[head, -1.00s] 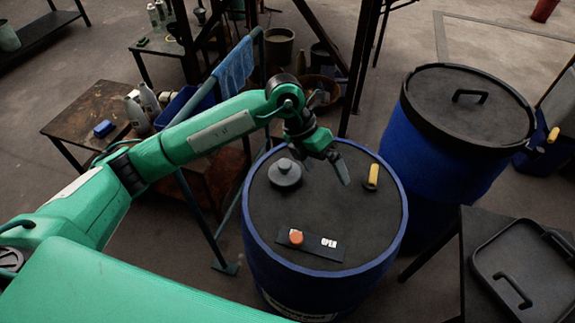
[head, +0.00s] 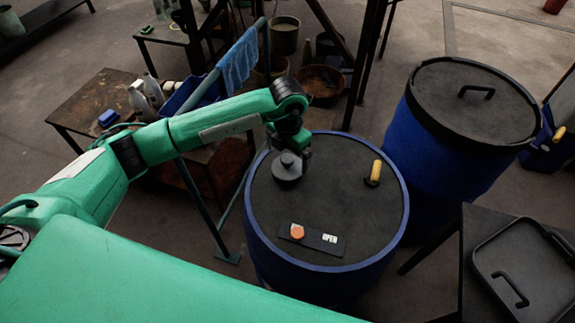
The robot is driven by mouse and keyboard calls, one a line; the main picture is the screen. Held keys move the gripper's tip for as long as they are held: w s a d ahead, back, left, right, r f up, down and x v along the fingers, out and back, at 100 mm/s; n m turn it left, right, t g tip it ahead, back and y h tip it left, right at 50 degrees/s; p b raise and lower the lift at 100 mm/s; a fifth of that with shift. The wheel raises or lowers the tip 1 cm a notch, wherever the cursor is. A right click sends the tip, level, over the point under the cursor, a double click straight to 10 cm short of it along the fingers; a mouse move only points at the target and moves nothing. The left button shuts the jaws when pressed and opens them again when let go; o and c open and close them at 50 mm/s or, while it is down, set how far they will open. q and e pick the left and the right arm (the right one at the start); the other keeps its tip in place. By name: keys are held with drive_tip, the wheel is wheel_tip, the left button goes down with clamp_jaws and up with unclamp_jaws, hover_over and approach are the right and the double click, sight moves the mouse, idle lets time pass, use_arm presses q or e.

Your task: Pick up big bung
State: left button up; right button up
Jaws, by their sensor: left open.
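The big bung (head: 286,173) is a dark grey round plug with a knob on top. It sits at the back left of the dark lid of the blue vat (head: 324,228). My left gripper (head: 293,152) is over the bung at its knob, pointing down, and is open. The fingers are small and dark here, so I cannot tell whether they touch the knob. My right gripper is not in view.
A second blue vat (head: 462,115) with a black lid stands at the back right. A dark tray (head: 524,268) lies at the right.

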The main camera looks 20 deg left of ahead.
sight(288, 158)
use_arm(q)
wheel_tip(288, 158, down, 4)
drive_tip(key=shift+w+a+f+p, duration=0.15)
drive_tip(key=shift+f+p, duration=0.1)
drive_tip(key=shift+p, duration=0.55)
drive_tip(key=shift+f, duration=0.3)
drive_tip(key=c, duration=0.8)
